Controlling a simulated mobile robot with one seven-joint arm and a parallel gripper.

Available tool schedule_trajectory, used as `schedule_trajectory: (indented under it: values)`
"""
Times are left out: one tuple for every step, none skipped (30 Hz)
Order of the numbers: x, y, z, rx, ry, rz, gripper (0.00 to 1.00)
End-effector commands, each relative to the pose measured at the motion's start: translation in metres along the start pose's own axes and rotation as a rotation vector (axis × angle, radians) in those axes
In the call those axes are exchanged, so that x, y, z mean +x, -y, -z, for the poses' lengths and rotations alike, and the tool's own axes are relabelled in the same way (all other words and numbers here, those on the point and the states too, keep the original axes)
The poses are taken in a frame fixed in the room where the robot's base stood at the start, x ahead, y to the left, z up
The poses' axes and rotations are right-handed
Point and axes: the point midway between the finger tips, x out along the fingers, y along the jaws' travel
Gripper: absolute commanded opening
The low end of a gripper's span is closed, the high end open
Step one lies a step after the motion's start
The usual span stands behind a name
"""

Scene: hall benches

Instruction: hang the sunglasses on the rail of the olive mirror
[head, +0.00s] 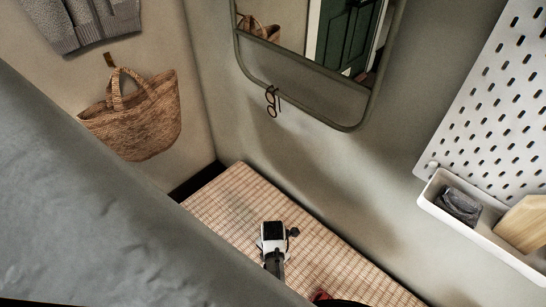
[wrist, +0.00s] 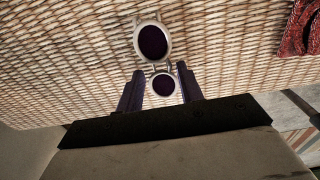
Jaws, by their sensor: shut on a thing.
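The sunglasses (wrist: 153,42) have round dark lenses and a pale frame. In the wrist view one lens lies beyond my fingertips and the other between my two dark fingers. My gripper (wrist: 161,86) is shut on the sunglasses, with the woven bench top behind them. In the head view my gripper (head: 272,236) is over the bench, below the mirror and well apart from it. The olive mirror (head: 300,66) hangs on the wall at the upper middle, its lower rail in view. A small dark looped thing (head: 271,98) hangs at that rail.
The woven bench (head: 232,190) runs along the wall. A straw bag (head: 140,125) hangs at the left. A white bin (head: 475,235) and pegboard (head: 500,110) are at the right. A red thing (wrist: 303,30) lies on the bench. The wall below the mirror is bare.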

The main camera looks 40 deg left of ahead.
Motion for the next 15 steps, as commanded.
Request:
schedule_trajectory:
  values:
    - [-0.009, 0.0, 0.0, 0.0, 0.0, 0.0, 0.1]
    - [-0.011, 0.0, 0.0, 0.0, 0.0, 0.0, 0.1]
    - [-0.014, 0.0, 0.0, -0.001, 0.0, 0.0, 0.1]
    - [-0.017, 0.0, 0.0, -0.001, 0.0, 0.0, 0.1]
    - [-0.019, 0.0, 0.0, -0.001, 0.0, 0.0, 0.1]
    - [-0.022, 0.0, 0.0, -0.001, 0.0, 0.0, 0.1]
    - [-0.024, 0.0, 0.0, -0.001, 0.0, 0.0, 0.1]
    - [-0.026, 0.0, 0.0, -0.001, 0.0, 0.0, 0.1]
    - [-0.029, 0.0, 0.0, -0.001, 0.0, 0.0, 0.1]
    - [-0.032, 0.0, 0.0, -0.001, 0.0, 0.0, 0.1]
    - [-0.034, 0.0, 0.0, 0.0, 0.0, 0.0, 0.1]
    - [-0.037, 0.0, 0.0, 0.0, 0.0, 0.0, 0.1]
    - [-0.039, 0.0, 0.0, 0.0, 0.0, 0.0, 0.1]
    - [-0.041, 0.0, 0.0, 0.0, 0.0, 0.0, 0.1]
    - [-0.044, 0.0, 0.0, 0.0, 0.0, 0.0, 0.1]
